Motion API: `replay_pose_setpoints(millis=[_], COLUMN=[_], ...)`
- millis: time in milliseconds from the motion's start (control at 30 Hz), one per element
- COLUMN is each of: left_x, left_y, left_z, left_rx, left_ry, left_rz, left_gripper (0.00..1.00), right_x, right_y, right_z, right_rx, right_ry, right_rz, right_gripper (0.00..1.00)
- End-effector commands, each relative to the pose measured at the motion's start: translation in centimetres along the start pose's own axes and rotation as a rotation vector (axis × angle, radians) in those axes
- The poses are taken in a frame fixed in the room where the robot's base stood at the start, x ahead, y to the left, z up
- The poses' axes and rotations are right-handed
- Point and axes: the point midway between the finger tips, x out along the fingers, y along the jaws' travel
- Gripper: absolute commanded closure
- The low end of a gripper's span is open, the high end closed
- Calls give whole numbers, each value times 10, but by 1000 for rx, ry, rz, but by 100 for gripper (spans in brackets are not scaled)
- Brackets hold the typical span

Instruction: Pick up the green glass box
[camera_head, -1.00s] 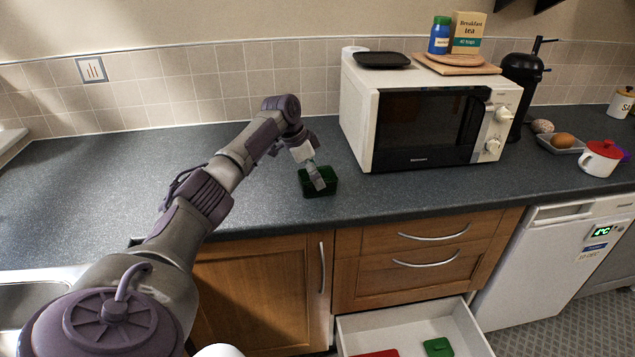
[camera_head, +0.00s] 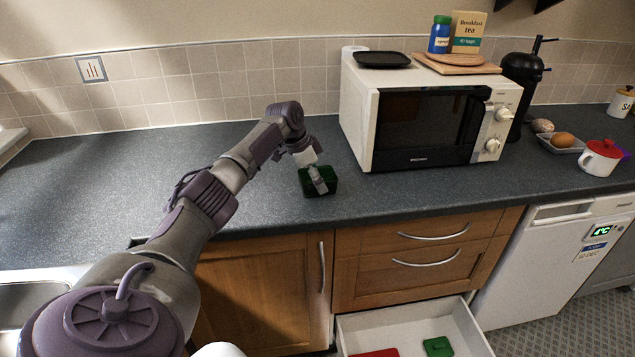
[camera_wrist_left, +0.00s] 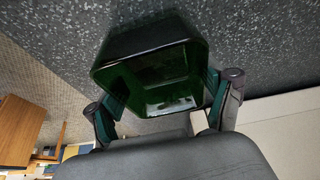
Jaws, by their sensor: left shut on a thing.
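The green glass box (camera_head: 329,185) is dark green and open-topped. It is on the grey worktop, left of the microwave, close to the front edge; I cannot tell whether it touches the worktop. My left gripper (camera_head: 318,180) is shut on it, with one finger showing against the box in the head view. In the left wrist view the box (camera_wrist_left: 150,50) fills the space between the two fingers of the gripper (camera_wrist_left: 160,100). My right gripper is not in view.
The white microwave (camera_head: 430,125) stands right of the box. An open white drawer (camera_head: 400,328) holding a red and a green item juts out below. The worktop (camera_head: 90,190) behind and left of the arm is clear. A white mug with a red lid (camera_head: 600,159) is at the far right.

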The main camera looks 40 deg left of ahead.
Motion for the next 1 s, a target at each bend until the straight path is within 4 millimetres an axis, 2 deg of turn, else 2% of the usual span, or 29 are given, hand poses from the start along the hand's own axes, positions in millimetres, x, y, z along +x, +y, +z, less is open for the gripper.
replay_pose_setpoints(millis=[233,400,700,833,1000], left_x=[-12,-37,-49,-54,-58], left_y=[-1,-1,21,29,35], left_z=[-6,-16,-88,-112,-133], left_rx=[1,2,3,3,0], left_ry=[4,6,7,5,3], left_rz=[-2,-4,1,1,1], left_gripper=[64,64,64,64,64], right_x=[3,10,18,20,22], right_y=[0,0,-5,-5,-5], right_z=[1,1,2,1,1], right_rx=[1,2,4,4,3], right_ry=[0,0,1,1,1], right_rz=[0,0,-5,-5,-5], right_gripper=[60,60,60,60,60])
